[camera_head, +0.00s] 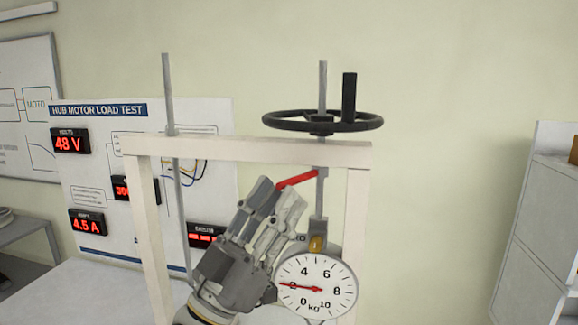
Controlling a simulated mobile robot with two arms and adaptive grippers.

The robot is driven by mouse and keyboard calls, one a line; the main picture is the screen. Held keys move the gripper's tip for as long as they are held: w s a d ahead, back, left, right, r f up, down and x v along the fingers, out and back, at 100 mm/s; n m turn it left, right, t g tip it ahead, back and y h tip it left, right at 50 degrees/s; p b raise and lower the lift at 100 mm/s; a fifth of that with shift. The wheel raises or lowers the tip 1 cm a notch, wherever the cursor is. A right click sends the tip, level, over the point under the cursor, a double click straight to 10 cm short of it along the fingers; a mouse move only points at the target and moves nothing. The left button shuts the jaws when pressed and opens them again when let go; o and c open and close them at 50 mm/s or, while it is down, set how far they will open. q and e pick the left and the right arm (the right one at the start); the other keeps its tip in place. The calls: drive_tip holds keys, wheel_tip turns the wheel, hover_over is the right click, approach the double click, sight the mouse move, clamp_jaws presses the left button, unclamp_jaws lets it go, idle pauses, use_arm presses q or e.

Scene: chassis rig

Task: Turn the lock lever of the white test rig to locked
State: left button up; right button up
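The white test rig (240,148) is an upright frame with a crossbar on two posts. Its red lock lever (297,180) sits just below the crossbar on the vertical rod. The lever slopes down to the left from the rod. My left gripper (277,194) reaches up from below, with its fingertips at the lever's free left end. That end shows at the gap between the fingertips. I cannot tell if they touch or grip it. My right gripper is not in view.
A black handwheel (322,121) with an upright handle tops the rod. A round kg dial (316,287) hangs below, its red needle near 2. A display board (85,170) stands behind at left. A white cabinet (538,225) is at far right, with open space before it.

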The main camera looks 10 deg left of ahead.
sight(289, 183)
use_arm(q)
drive_tip(key=shift+p+x, duration=0.65)
drive_tip(key=shift+x, duration=1.2)
clamp_jaws()
